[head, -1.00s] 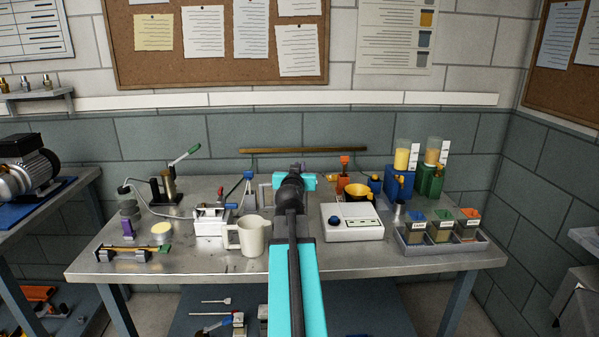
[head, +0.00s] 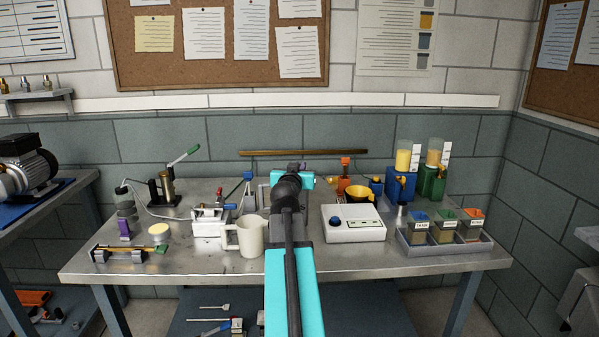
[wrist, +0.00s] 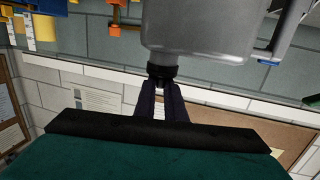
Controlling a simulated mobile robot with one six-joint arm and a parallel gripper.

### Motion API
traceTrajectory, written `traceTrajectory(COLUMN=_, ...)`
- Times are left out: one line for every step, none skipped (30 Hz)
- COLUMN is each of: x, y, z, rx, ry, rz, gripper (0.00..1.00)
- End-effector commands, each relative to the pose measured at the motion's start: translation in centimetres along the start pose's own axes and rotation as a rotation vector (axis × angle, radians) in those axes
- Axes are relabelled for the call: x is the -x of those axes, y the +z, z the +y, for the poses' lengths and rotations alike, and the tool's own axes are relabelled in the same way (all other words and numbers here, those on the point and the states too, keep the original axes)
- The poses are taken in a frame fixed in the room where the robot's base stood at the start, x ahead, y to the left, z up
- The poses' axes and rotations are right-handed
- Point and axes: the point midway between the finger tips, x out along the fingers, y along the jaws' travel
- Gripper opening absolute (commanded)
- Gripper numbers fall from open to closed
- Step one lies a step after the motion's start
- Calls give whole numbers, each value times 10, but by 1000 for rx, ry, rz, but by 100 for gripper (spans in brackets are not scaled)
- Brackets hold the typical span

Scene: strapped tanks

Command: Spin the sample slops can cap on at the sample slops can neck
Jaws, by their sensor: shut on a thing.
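In the wrist view, which looks upside down, my gripper (wrist: 162,104) has its two dark fingers closed on the black sample slops can cap (wrist: 163,72). The cap sits at the neck end of the grey sample slops can (wrist: 205,30), in line with it. In the head view, my gripper (head: 296,169) is at the back middle of the bench, and my own arm hides most of the can and the cap.
On the steel bench (head: 200,265), a white jug (head: 251,238) stands left of my arm and a white scale (head: 353,224) right of it. A yellow funnel (head: 359,192) stands behind the scale. A tray (head: 450,250) of labelled bins is at the right.

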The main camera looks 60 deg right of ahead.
Motion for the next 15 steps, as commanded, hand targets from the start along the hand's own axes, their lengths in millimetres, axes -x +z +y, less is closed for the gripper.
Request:
traceTrajectory(x=-1, y=3, z=-2, rx=-2, ry=1, rz=-2, gripper=0)
traceTrajectory(x=-1, y=3, z=-2, rx=-2, ry=2, rz=-2, gripper=0)
traceTrajectory(x=-1, y=3, z=-2, rx=-2, ry=4, rz=-1, gripper=0)
traceTrajectory(x=-1, y=3, z=-2, rx=-2, ry=6, rz=-1, gripper=0)
traceTrajectory(x=-1, y=3, z=-2, rx=-2, ry=7, rz=-1, gripper=0)
traceTrajectory(x=-1, y=3, z=-2, rx=-2, ry=9, rz=-1, gripper=0)
traceTrajectory(x=-1, y=3, z=-2, rx=-2, ry=11, rz=-2, gripper=0)
traceTrajectory(x=-1, y=3, z=-2, rx=-2, ry=13, rz=-2, gripper=0)
traceTrajectory(x=-1, y=4, z=-2, rx=-3, ry=15, rz=-2, gripper=0)
traceTrajectory(x=-1, y=4, z=-2, rx=-3, ry=17, rz=-3, gripper=0)
traceTrajectory(x=-1, y=4, z=-2, rx=-3, ry=18, rz=-3, gripper=0)
traceTrajectory(x=-1, y=4, z=-2, rx=-3, ry=20, rz=-3, gripper=0)
traceTrajectory(x=-1, y=4, z=-2, rx=-4, ry=22, rz=-2, gripper=0)
traceTrajectory(x=-1, y=3, z=-3, rx=-4, ry=23, rz=-2, gripper=0)
traceTrajectory(x=-1, y=3, z=-3, rx=-4, ry=25, rz=-2, gripper=0)
